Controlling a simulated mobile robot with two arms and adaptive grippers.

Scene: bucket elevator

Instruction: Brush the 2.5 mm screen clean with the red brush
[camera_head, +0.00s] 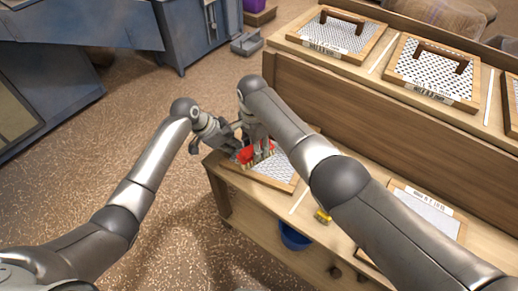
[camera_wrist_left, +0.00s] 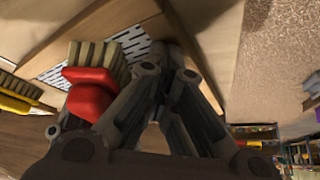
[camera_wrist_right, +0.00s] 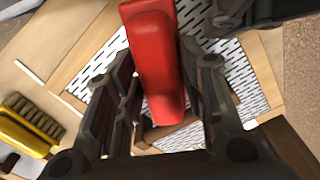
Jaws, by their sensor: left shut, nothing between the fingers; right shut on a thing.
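A framed screen with a slotted metal sheet (camera_head: 272,168) lies on the low bench's left end; its size label is not readable. The red brush (camera_head: 246,154) is over it, and its pale bristles (camera_wrist_left: 97,55) face the sheet. In the right wrist view the brush's red body (camera_wrist_right: 155,65) lies between the fingers of my right gripper (camera_wrist_right: 160,95), which is shut on it. The screen's slots (camera_wrist_right: 215,85) and wooden handle (camera_wrist_right: 168,133) show beneath. My left gripper (camera_head: 232,143) is shut and empty beside the brush, near the screen's left edge; its fingers also show in the left wrist view (camera_wrist_left: 175,60).
A yellow brush (camera_head: 322,215) lies on the bench to the right. Another framed screen (camera_head: 425,212) is farther right. More screens with handles (camera_head: 342,34) stand on the raised shelf behind. A blue bucket (camera_head: 295,237) is below the bench. Open floor is at left.

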